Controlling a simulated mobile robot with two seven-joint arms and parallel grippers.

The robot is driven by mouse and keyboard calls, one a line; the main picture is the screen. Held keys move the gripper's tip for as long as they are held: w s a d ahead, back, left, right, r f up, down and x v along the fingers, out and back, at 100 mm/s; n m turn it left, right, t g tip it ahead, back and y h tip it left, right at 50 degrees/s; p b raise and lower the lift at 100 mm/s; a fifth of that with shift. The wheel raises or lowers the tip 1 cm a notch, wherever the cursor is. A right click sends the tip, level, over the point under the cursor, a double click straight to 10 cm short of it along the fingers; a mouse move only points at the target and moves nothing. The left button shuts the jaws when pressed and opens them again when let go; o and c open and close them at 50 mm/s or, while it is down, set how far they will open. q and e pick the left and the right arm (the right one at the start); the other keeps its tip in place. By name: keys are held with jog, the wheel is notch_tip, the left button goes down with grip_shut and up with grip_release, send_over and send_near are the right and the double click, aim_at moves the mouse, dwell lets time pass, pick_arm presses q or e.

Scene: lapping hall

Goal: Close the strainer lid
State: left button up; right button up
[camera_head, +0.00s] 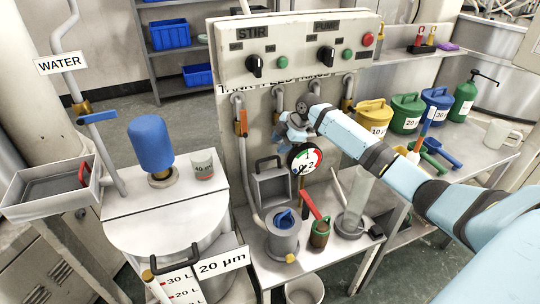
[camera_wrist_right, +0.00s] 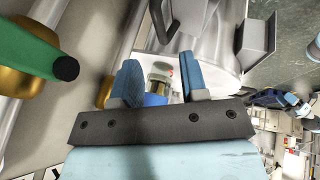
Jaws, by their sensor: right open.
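The strainer seems to be the square grey metal box (camera_head: 272,188) with a dark handle, mounted below the pipes behind the bench. I cannot tell clearly which part is its lid or how it is hinged. A grey square-edged part, perhaps the same box, shows at the upper right of the right wrist view (camera_wrist_right: 257,40). My right gripper (camera_head: 284,134) is above that box, in front of the pipes and just left of the pressure gauge. In the right wrist view (camera_wrist_right: 163,80) its two blue fingers are apart, with nothing gripped. My left gripper is out of view.
The gauge (camera_head: 304,158) and valve pipes are close to my right gripper. A white tank with a blue motor (camera_head: 152,140) stands left.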

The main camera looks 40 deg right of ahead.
aim_at(269, 158)
jog(key=x, duration=0.7)
grip_shut()
